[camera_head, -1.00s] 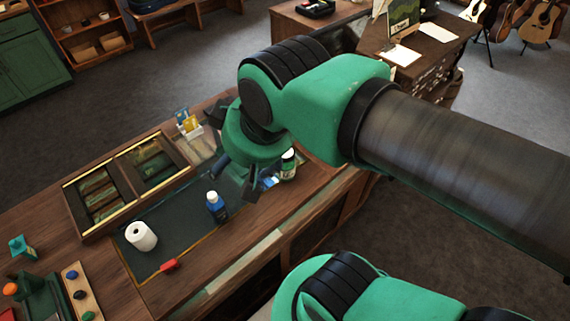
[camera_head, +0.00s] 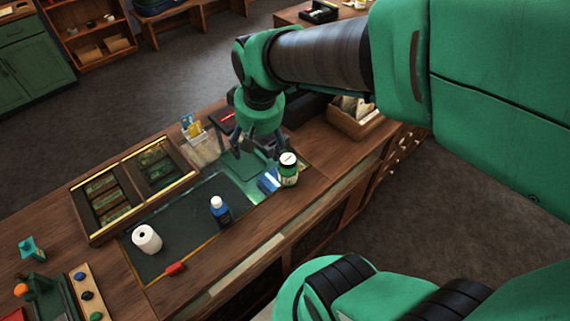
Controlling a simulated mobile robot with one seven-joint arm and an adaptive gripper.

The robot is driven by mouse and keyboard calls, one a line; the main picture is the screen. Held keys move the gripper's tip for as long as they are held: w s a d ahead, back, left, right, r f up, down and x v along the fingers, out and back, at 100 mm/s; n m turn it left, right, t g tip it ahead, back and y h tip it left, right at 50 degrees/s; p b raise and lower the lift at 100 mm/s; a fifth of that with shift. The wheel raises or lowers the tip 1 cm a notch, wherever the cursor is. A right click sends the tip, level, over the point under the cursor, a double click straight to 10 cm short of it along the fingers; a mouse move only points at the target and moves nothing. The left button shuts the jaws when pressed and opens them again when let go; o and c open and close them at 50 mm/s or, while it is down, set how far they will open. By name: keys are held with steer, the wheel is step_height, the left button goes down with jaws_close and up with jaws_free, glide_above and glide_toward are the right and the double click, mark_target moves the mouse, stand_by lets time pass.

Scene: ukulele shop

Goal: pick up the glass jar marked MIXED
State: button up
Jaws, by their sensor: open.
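A small jar (camera_head: 288,170) with a pale lid and a green-and-white label stands upright on the counter, near the right end of the dark mat. Its label is too small to read, so I cannot tell if it says MIXED. My gripper (camera_head: 256,153) is open and empty, pointing down just left of and behind the jar. Its right finger is close to the jar in the picture; I cannot tell the exact gap. No other jar is clear in view.
A blue-and-white item (camera_head: 269,180) lies beside the jar. A blue bottle (camera_head: 220,211), a white roll (camera_head: 146,239) and a red item (camera_head: 175,269) are on the dark mat's left half. A card holder (camera_head: 200,145) and wooden tray (camera_head: 86,217) stand behind. A wooden box (camera_head: 352,126) is at right.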

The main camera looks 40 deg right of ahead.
steer(key=w+d+f+m+g+p, duration=0.1)
steer(key=w+d+f+g, duration=0.1)
steer(key=d+f, duration=0.45)
steer(key=m+p, duration=0.1)
steer(key=p, duration=0.1)
glide_above(287, 166)
steer(key=w+d, duration=0.2)
steer(key=shift+g+y, duration=0.3)
steer(key=shift+g, duration=0.1)
steer(key=f, duration=0.5)
steer(key=shift+w+f, duration=0.2)
steer(key=shift+f, duration=0.2)
steer(key=shift+d+f, duration=0.1)
steer(key=shift+f, duration=0.05)
steer(key=shift+f+b, duration=0.7)
steer(key=shift+f, duration=3.55)
steer(key=shift+s+f+b, duration=0.2)
steer(key=shift+f+b, duration=0.15)
steer(key=shift+f, duration=2.3)
